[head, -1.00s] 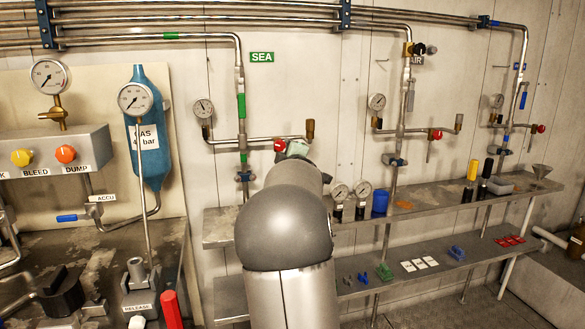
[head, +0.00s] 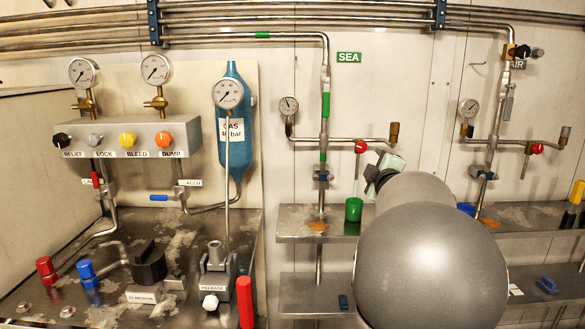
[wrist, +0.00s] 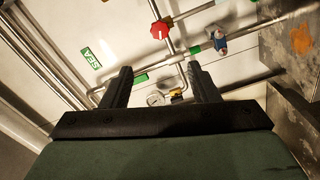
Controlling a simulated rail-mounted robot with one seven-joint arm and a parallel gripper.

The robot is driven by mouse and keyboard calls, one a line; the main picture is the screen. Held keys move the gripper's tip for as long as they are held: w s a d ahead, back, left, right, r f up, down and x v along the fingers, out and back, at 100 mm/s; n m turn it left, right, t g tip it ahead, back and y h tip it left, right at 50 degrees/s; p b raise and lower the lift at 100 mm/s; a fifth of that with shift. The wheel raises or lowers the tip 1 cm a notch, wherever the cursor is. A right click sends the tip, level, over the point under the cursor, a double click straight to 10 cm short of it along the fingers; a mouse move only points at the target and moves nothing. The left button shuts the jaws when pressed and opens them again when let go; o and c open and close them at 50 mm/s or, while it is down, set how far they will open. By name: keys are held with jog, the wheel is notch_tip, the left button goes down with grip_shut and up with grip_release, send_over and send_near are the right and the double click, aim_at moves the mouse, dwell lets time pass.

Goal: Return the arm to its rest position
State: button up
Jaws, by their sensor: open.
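My arm (head: 435,265) is a grey, rounded shape that fills the lower right of the head view and hides part of the shelves behind it. My gripper shows small and partly hidden beyond it, in front of the wall pipes. In the wrist view my gripper (wrist: 160,75) has its two black fingers spread wide, with nothing between them. Beyond the fingers are the SEA pipes, a red valve knob (wrist: 159,30), a small gauge (wrist: 155,99) and the green SEA label (wrist: 91,59). The fingers appear clear of the pipes, though the exact distance cannot be told.
A green cup (head: 353,209) stands on the upper shelf (head: 290,226), left of my arm. The left bench (head: 120,240) carries a black knob, red and blue fittings and a red handle (head: 245,302). A blue cylinder (head: 232,120) with a gauge hangs above it.

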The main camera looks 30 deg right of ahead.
jog(key=s+a+f+m+g+y+p, duration=0.25)
jog(key=s+a+g+p, duration=0.2)
jog(key=a, duration=0.65)
jog(key=s+a+f+m+g+y+p, duration=0.2)
jog(key=s+a+f+m+g+p, duration=0.25)
jog(key=a, duration=0.55)
jog(key=s+a+f+m+g+y+p, duration=0.1)
jog(key=s+a+f+g+y+p, duration=0.15)
jog(key=s+a+p, duration=0.6)
jog(key=s+a+g+y, duration=0.1)
jog(key=s+a+g, duration=0.3)
jog(key=s+a, duration=0.6)
notch_tip(320, 180, up, 10)
jog(key=d+p, duration=0.1)
jog(key=p, duration=0.9)
jog(key=shift+r+m, duration=0.25)
jog(key=shift+m, duration=0.15)
jog(key=shift+t, duration=0.25)
